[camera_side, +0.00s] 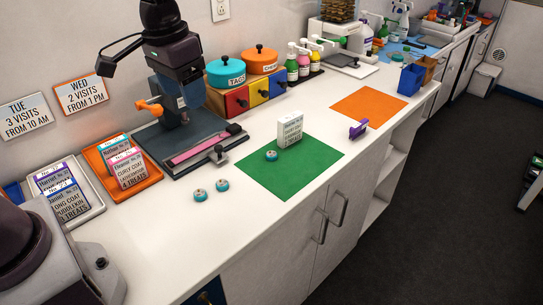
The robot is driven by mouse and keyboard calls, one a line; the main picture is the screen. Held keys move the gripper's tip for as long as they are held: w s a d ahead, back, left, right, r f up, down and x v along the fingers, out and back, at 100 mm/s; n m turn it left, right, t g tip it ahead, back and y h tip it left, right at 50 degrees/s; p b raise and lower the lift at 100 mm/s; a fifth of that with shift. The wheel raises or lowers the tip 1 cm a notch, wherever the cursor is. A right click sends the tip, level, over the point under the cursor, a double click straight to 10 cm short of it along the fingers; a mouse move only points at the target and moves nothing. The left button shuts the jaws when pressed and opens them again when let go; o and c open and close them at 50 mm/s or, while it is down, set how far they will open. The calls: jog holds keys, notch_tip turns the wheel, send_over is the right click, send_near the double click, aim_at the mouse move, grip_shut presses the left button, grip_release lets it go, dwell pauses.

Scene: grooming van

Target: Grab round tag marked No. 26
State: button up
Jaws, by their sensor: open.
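Three small round tags with teal rims and pale tops are in view. One tag (271,155) is on the green mat (290,172), just left of a white printed box. Two more tags, a left one (199,195) and a right one (222,185), lie close together on the bare white counter (245,215). Their numbers are too small to read, so I cannot tell which is No. 26. My gripper (184,118) points down over the dark-based bench device, behind and left of the tags, apart from all three. Its fingers are small and dark here; nothing shows held.
The white box (290,128) stands upright on the green mat. The dark device (190,140) has an orange lever and a pink strip. An orange tray (148,180) and a pale tray (88,208) hold printed cards. A purple item (358,129) lies near the orange mat (368,104).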

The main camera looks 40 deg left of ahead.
jog(key=w+a+f+n+g, duration=0.1)
jog(key=w+a+f, duration=0.1)
jog(key=w+f, duration=1.45)
jog(key=t, duration=0.1)
send_near(271, 154)
jog(key=shift+n, duration=0.3)
jog(key=f, duration=0.6)
jog(key=w+f, duration=0.1)
jog(key=f, duration=0.2)
jog(key=shift+r, duration=0.1)
jog(key=c, duration=1.1)
jog(key=shift+o, duration=0.2)
jog(key=shift+r, duration=0.1)
